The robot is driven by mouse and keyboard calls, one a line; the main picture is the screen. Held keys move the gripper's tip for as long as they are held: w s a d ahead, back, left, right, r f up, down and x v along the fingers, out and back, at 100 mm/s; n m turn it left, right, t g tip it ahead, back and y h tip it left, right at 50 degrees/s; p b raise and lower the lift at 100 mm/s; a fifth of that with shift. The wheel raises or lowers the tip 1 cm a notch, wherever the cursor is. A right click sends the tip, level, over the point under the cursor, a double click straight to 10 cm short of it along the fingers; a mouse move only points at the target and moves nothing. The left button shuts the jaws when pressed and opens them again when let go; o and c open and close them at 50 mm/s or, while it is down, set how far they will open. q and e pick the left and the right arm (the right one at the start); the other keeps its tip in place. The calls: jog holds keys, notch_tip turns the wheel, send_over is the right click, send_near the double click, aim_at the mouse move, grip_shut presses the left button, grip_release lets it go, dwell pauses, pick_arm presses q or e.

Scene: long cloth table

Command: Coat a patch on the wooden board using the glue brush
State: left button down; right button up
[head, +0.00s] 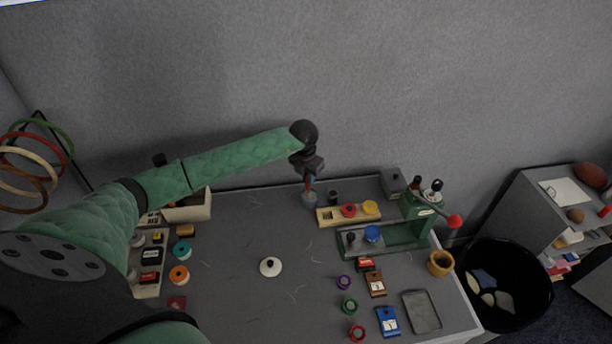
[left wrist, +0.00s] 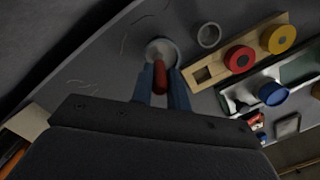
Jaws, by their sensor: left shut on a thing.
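My left gripper (head: 310,183) hangs at the back of the table, left of the wooden board. In the left wrist view its blue fingers (left wrist: 161,88) are shut on the red handle of the glue brush (left wrist: 161,78). The brush's lower end is at a round grey pot (left wrist: 162,45); I cannot tell whether it is inside. The pot also shows in the head view (head: 308,200). The light wooden board (head: 334,212) carries a red disc (head: 348,210), a yellow disc (head: 370,207) and a dark square near its left end. My right gripper is not in view.
A dark cup (head: 333,197) stands behind the board. A green press (head: 414,208) with a red-knobbed lever is to the right. Several spools and small boxes sit near the front.

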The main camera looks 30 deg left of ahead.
pick_arm(q)
jog(key=shift+w+d+r+p, duration=0.15)
jog(key=shift+r+p, duration=0.25)
jog(key=shift+r, duration=1)
jog(key=shift+d+r+p, duration=0.1)
jog(key=shift+r+p, duration=0.25)
jog(key=shift+r, duration=1.15)
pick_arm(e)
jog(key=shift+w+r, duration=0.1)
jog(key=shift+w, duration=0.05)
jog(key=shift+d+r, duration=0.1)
